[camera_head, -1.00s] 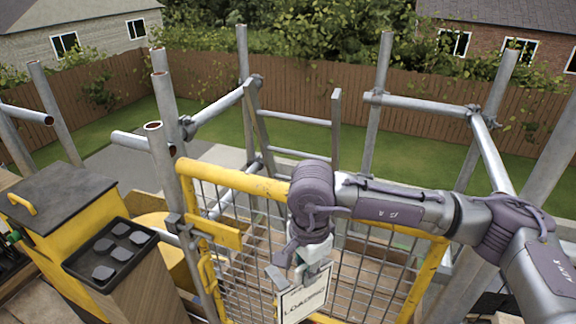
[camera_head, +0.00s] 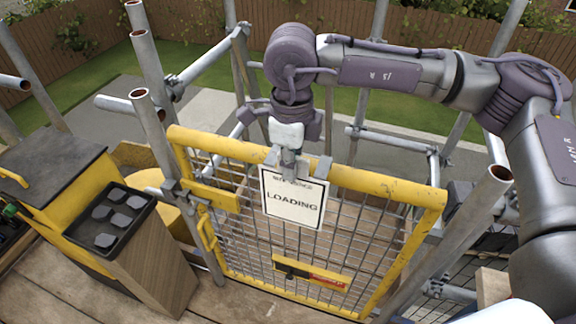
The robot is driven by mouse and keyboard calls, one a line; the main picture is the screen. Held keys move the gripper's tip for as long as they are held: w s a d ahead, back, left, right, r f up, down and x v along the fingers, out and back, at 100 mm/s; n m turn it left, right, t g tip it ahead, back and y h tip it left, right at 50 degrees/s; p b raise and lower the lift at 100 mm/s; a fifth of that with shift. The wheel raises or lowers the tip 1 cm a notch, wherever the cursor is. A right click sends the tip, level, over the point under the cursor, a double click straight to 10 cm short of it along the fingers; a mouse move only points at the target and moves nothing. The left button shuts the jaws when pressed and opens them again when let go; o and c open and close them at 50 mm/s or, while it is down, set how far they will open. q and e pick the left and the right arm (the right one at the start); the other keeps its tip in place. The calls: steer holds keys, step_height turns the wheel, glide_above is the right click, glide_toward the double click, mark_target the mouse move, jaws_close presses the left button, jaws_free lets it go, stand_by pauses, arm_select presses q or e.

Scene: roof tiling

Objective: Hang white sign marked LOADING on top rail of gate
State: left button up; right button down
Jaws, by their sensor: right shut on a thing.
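The white sign (camera_head: 293,210) with a black border reads LOADING, with smaller text above it. It is roughly upright in front of the top rail and mesh of the yellow gate (camera_head: 390,186), left of the gate's middle. My right gripper (camera_head: 297,166) points down at the rail from above and is shut on the sign's top part. The gripper covers the sign's top edge and the rail behind it, so I cannot tell whether the sign is hooked over the rail. My left gripper is not in view.
Scaffold tubes (camera_head: 150,130) stand left of the gate, and another post (camera_head: 440,240) stands at its right. A yellow cabinet (camera_head: 60,200) and a black tray (camera_head: 110,220) are at the left. A yellow latch plate with a red label (camera_head: 310,275) is low on the gate.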

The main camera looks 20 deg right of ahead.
steer(key=w+d+f+b, duration=0.1)
steer(key=w+d+f, duration=0.2)
steer(key=w+f, duration=0.1)
steer(key=shift+w+b, duration=0.35)
steer(key=shift+w, duration=0.05)
stand_by(0.7)
steer(key=shift+d, duration=0.1)
steer(key=c, duration=1.1)
jaws_free()
steer(key=shift+c, duration=0.2)
steer(key=shift+f, duration=0.1)
